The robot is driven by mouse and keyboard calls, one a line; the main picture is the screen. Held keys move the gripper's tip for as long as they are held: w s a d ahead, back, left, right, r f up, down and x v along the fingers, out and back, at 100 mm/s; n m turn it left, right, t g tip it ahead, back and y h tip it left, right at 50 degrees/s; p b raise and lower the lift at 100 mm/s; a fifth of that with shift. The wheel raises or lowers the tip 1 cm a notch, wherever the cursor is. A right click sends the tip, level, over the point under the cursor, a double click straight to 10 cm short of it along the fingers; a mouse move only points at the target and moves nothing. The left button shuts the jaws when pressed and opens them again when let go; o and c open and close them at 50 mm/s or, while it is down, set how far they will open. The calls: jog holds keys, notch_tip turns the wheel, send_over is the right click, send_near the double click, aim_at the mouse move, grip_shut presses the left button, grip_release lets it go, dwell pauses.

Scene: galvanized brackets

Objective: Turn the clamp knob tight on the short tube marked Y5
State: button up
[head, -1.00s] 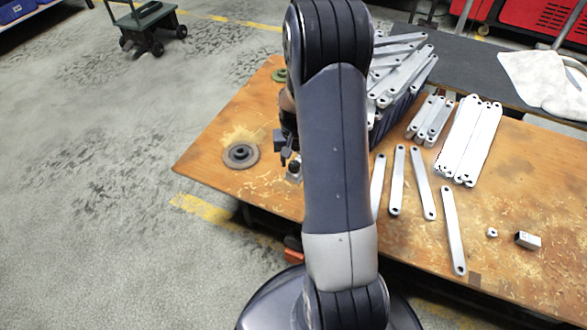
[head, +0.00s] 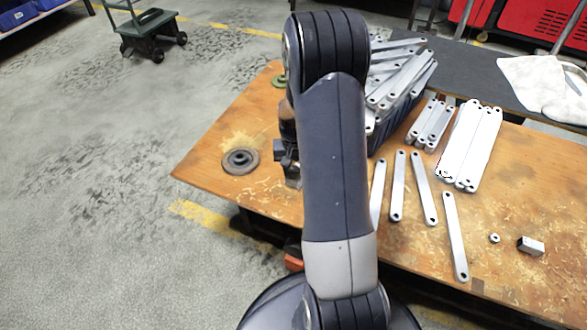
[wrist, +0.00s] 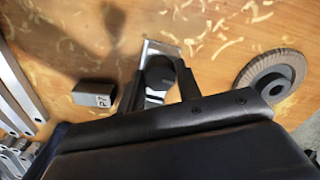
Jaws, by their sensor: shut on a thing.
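In the wrist view, my gripper (wrist: 158,88) has one dark finger on each side of a round black knob (wrist: 158,72) and is shut on it. The knob sits at a short silver metal tube (wrist: 162,48), whose end shows beyond the fingers. No marking is readable on this tube. In the head view, my gripper (head: 286,155) is low over the table's left part, partly hidden behind my arm.
A short block (wrist: 95,95), its marking apparently P7, lies left of the fingers in the wrist view. A grey disc (head: 240,160) lies left of my gripper. Long brackets (head: 397,187), a nut (head: 494,238) and another block (head: 531,245) lie on the wooden table (head: 520,180).

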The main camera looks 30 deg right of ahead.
dwell(0.3)
jog(key=m, duration=0.4)
jog(key=shift+m, duration=0.3)
jog(key=m+p, duration=0.1)
jog(key=m, duration=0.7)
jog(key=shift+m, duration=0.3)
jog(key=m, duration=0.4)
jog(key=shift+m, duration=0.4)
jog(key=o, duration=0.9)
